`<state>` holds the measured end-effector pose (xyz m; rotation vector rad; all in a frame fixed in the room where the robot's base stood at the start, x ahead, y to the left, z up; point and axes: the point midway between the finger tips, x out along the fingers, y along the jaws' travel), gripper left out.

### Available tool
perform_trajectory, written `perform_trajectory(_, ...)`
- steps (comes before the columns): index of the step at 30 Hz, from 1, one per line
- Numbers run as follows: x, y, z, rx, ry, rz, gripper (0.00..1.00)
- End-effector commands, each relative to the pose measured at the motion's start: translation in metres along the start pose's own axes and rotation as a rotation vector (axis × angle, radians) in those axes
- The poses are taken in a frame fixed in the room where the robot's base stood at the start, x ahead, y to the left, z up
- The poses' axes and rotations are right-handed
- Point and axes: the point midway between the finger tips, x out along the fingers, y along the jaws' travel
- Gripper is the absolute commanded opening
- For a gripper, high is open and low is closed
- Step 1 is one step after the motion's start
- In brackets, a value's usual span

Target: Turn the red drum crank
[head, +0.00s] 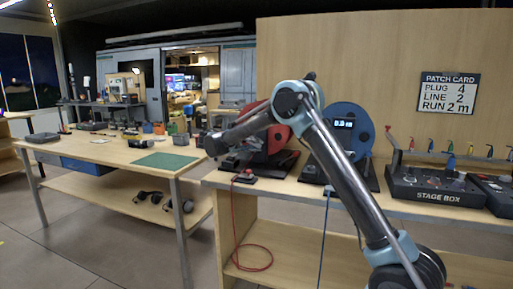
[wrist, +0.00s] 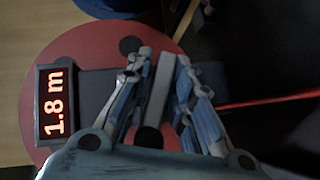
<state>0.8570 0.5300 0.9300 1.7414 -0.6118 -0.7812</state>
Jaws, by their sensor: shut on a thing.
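The red drum (head: 279,139) stands on the bench, partly hidden behind my arm in the head view. In the wrist view the red drum (wrist: 95,45) fills the left and middle, with a red-lit display (wrist: 55,103) reading 1.8 m. My gripper (wrist: 160,62) has its two fingers on either side of a grey bar-like crank handle (wrist: 158,92) in front of the drum, and is shut on it. The exact contact at the fingertips is hard to see. In the head view my gripper cannot be made out clearly.
A blue drum (head: 349,127) with its own display stands right of the red one. A red cable (head: 233,215) hangs down the bench front; it also shows in the wrist view (wrist: 270,100). A stage box (head: 437,190) sits further right. A workbench (head: 110,151) stands left.

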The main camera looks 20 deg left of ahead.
Motion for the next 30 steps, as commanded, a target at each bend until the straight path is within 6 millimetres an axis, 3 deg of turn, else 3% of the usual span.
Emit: perform_trajectory(30,-0.0010,-0.0024,0.0003,-0.182,0.002,0.176,0.00)
